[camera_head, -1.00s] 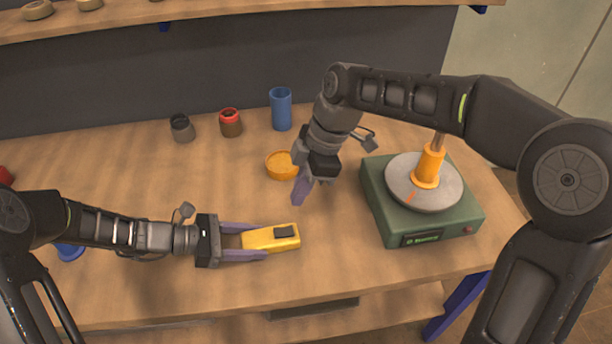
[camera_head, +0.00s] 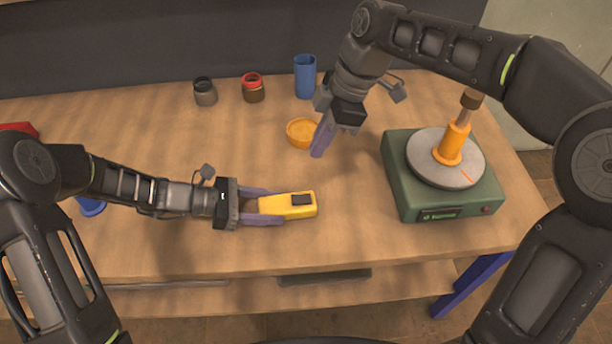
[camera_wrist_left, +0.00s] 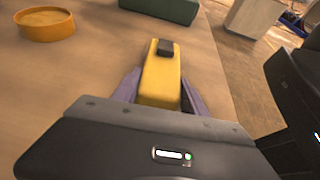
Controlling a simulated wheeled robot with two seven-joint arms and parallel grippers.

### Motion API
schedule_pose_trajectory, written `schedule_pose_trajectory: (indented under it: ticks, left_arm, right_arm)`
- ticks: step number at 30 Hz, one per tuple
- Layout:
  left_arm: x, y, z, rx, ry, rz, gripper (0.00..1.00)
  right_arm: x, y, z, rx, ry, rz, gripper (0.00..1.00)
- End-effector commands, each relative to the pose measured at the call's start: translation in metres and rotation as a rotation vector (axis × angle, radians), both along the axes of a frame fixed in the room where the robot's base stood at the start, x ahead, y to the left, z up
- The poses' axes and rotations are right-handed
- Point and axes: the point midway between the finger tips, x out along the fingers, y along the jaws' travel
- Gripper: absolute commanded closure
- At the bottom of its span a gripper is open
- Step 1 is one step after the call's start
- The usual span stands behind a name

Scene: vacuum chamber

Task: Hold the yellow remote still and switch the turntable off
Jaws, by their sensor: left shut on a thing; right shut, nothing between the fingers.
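The yellow remote (camera_head: 275,206) with a dark raised button (camera_head: 301,199) lies on the table. My left gripper (camera_head: 281,206) is shut on its near end, one finger on each side. The remote also shows between the purple fingers in the left wrist view (camera_wrist_left: 160,82). The turntable has a green base (camera_head: 405,190) and a grey disc (camera_head: 425,160) with an orange mark (camera_head: 467,174). An orange-collared upright piece (camera_head: 454,143) stands on the disc. My right gripper (camera_head: 318,150) is shut and empty, pointing down above the table, behind the remote and beside the orange bowl.
The orange bowl (camera_head: 297,140) sits behind the remote. A dark jar (camera_head: 205,95), a red-topped jar (camera_head: 253,92) and a blue cup (camera_head: 305,80) stand at the back. A blue item (camera_head: 91,208) lies partly behind my left arm. Table space in front of the turntable is clear.

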Motion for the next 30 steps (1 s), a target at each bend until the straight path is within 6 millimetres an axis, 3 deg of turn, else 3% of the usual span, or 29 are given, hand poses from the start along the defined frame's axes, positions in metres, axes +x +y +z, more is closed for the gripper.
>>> schedule_pose_trajectory:
  ticks: [5,11,24,30]
  left_arm:
    - [-0.001,0.0,-0.002,0.004,0.002,-0.001,1.0]
    - [-0.001,0.0,-0.002,0.004,0.002,-0.001,1.0]
    - [-0.001,0.0,-0.002,0.003,0.002,-0.002,1.0]
    - [-0.001,0.0,-0.002,0.003,0.002,-0.002,1.0]
  right_arm:
    - [0.0,0.002,-0.005,0.0,0.002,0.001,1.0]
    - [-0.001,0.008,-0.025,-0.001,0.003,0.001,1.0]
    - [-0.004,0.035,-0.106,-0.001,0.005,0.001,1.0]
    - [-0.003,0.038,-0.129,-0.001,0.002,0.001,1.0]
